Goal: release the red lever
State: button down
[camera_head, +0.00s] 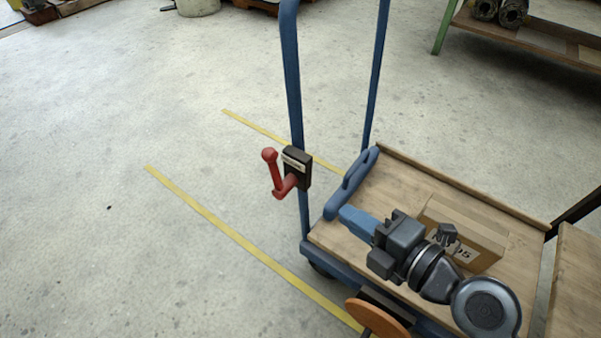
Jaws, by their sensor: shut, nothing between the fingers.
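The red lever (276,178) is mounted on a small black box (297,168) with a pale label, fixed to the left blue post of a cart. Its arm stands nearly upright, with a round knob at the top, and bends at the bottom toward the box. My gripper (346,213) is over the cart's wooden deck (400,185), to the right of and lower in the picture than the lever. The gripper is clear of the lever.
A cardboard box (487,243) sits on the deck beside my arm. A brown disc (378,318) is at the cart's front. Bare floor with yellow lines (200,210) lies left. A bench (530,40) stands at upper right.

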aim_at(276, 171)
jog(key=shift+s+a+r+n+y, duration=0.55)
jog(key=shift+s+a+r, duration=0.4)
jog(key=shift+r, duration=0.25)
jog(key=shift+t, duration=0.3)
jog(key=x, duration=1.4)
jog(key=shift+f, duration=0.1)
jog(key=shift+p, duration=0.3)
